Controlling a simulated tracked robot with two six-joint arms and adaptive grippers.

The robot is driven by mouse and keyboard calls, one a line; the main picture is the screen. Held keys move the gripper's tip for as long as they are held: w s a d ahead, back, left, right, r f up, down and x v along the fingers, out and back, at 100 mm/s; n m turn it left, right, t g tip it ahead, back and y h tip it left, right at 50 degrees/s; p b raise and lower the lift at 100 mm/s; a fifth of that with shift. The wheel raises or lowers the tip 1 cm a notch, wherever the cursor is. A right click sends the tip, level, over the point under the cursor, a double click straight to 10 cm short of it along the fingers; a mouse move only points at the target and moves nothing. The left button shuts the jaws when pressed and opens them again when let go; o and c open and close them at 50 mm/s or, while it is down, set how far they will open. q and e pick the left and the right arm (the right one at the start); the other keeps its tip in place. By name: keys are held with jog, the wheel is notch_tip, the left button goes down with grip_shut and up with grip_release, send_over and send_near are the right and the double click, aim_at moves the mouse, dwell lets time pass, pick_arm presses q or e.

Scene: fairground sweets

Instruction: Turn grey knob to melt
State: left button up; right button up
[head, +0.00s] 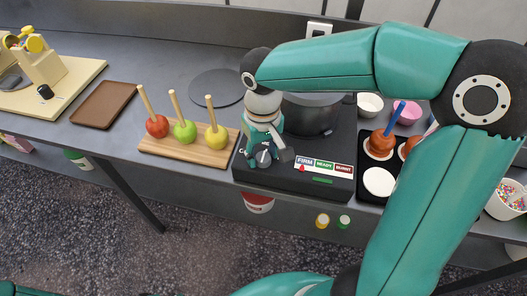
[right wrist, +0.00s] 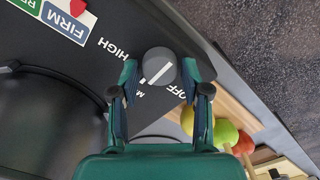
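The grey knob (right wrist: 158,66) is on the front of the black cooker (head: 315,184). Its white line runs diagonally, from lower left to upper right in the right wrist view. HIGH lies to its upper left and OFF to its lower right; a label starting with M is mostly hidden by my gripper. My right gripper (right wrist: 159,78) is open, one finger on each side of the knob, with small gaps visible. In the head view, my right gripper (head: 265,152) reaches down over the knob. A grey pot (head: 312,116) sits on the cooker, partly behind my arm. My left gripper is out of view.
A FIRM/READY/BURNT strip (head: 325,166) has a red marker at its FIRM end. A wooden board (head: 181,157) with three sticked apples stands to the left. A black tray (head: 371,203) with toffee apples is at right. A brown tray (head: 105,105) lies further left.

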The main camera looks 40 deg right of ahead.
aim_at(263, 156)
jog(key=shift+o, duration=0.7)
notch_tip(263, 156, up, 12)
jog(key=shift+f, duration=0.1)
dwell(0.5)
